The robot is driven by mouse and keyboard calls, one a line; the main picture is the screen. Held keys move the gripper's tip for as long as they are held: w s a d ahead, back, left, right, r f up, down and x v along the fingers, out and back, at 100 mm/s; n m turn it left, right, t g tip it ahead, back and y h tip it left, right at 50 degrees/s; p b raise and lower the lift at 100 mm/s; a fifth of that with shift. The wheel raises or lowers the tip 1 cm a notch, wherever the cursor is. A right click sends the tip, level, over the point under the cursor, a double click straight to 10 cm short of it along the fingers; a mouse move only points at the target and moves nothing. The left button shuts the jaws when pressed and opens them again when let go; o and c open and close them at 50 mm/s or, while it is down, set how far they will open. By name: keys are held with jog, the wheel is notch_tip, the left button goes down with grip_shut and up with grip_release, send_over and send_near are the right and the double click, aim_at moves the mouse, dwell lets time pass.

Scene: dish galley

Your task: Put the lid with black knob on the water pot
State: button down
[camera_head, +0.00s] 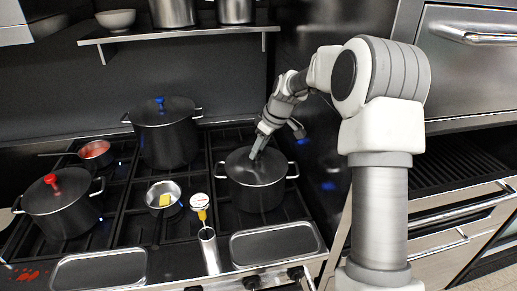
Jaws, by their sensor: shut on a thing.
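My gripper (256,151) is shut at the top of a dark lid (270,170), at its centre where a knob would be. The knob is hidden between the fingers, so I cannot see its colour. The lid lies level over the mouth of a dark pot (257,196) with two side handles, on the right of the stove. It looks seated on the rim, but I cannot tell whether a small gap is left. What is inside this pot is hidden.
A pot with a blue-knobbed lid (166,138) stands behind left, and one with a red-knobbed lid (62,205) stands front left. A small pan with yellow food (163,198), a red-filled pan (96,153) and a thermometer-like dial (199,201) are nearby. A shelf (180,34) hangs above.

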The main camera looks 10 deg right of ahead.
jog(key=shift+r, duration=0.1)
grip_release()
dwell(0.4)
jog(key=shift+r+p, duration=2.05)
jog(key=shift+r, duration=1.4)
